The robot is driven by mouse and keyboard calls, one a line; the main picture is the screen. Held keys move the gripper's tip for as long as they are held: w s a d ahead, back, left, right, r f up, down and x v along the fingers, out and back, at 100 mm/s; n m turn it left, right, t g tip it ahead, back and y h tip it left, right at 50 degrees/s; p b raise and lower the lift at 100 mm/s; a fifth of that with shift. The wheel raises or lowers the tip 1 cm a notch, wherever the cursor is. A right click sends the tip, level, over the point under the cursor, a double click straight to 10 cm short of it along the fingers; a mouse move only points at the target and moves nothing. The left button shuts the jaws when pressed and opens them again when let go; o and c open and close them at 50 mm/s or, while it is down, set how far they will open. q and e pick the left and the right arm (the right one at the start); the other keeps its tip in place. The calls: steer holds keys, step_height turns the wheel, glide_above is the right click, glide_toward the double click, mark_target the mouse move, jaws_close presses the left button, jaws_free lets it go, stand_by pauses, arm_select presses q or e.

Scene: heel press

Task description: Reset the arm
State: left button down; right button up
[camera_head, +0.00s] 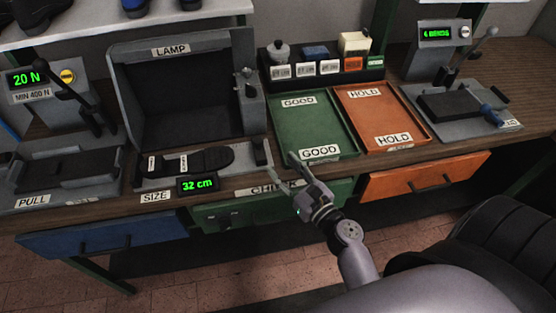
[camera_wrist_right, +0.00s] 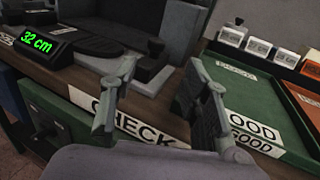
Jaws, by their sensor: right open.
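My right gripper (camera_head: 281,165) is open and empty. It hovers in front of the workbench, near the front edge between the size gauge (camera_head: 183,168) and the green GOOD tray (camera_head: 318,112). In the right wrist view, its two fingers (camera_wrist_right: 160,75) are spread wide with nothing between them, over the CHECK label (camera_wrist_right: 125,122). My right arm reaches in from the lower right of the head view. My left gripper is not in view.
An orange HOLD tray (camera_head: 378,110) lies right of the green one; both look empty. A black lamp box (camera_head: 187,88) stands behind the gauge, which reads 32 cm. The pull tester (camera_head: 66,165) is left, and a bending device (camera_head: 462,108) is right. Drawers line the front.

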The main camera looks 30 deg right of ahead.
stand_by(0.5)
steer(key=s+a+f+n+g+y, duration=0.25)
steer(key=s+a+n+g, duration=0.35)
steer(key=n, duration=0.6)
steer(key=s+a+f+n+g+y, duration=0.1)
steer(key=s+a+n+g+y, duration=0.25)
steer(key=a+n, duration=0.7)
steer(key=s+d+f+n+g+h, duration=0.3)
steer(key=s+d+n+g+h, duration=0.3)
steer(key=s+d+n, duration=0.55)
step_height(320, 180, down, 26)
steer(key=d+n+h, duration=0.1)
steer(key=n+h, duration=0.1)
steer(key=n, duration=0.1)
steer(key=s+d+f+g, duration=0.1)
steer(key=s+d+f, duration=0.2)
steer(key=s+f, duration=1.3)
steer(key=shift+s+f, duration=0.3)
steer(key=shift+s, duration=0.15)
